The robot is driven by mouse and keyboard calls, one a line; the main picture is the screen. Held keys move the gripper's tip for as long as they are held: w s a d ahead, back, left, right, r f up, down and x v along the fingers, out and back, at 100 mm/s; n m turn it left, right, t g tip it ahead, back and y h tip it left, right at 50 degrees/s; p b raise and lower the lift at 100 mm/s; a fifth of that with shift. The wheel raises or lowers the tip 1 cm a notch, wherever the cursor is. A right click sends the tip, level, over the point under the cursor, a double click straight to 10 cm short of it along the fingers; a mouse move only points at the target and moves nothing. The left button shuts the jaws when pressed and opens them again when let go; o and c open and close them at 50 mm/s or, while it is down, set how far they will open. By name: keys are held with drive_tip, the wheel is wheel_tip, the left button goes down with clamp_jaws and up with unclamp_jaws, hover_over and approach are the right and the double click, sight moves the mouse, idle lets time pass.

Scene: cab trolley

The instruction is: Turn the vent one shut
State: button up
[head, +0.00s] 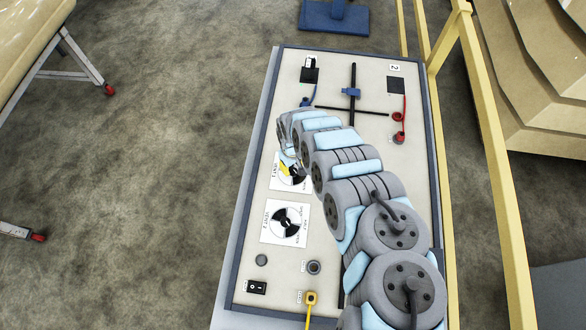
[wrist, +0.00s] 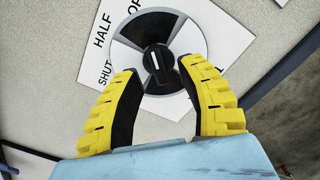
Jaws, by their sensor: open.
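A vent dial (wrist: 158,22) fills the top of the wrist view, a black and white disc on a white square plate with SHUT, HALF and a partly cut-off third label. Its black knob (wrist: 157,60) carries a white line running roughly up-down in the picture. My gripper (wrist: 159,72) is open, its dark pads on either side of the knob's lower part; I cannot tell whether they touch it. In the head view my gripper (head: 291,168) is over the upper vent plate (head: 279,184), partly hiding it. A second vent dial (head: 285,222) lies below it.
The sloping panel (head: 348,72) also holds a blue slider on crossed black slots (head: 352,92), a red plug and cable (head: 399,137), a rocker switch (head: 257,287) and a yellow connector (head: 311,298). Yellow rails (head: 480,120) run along the right side.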

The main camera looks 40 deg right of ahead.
drive_tip(key=shift+f, duration=0.95)
drive_tip(key=shift+s, duration=0.1)
clamp_jaws()
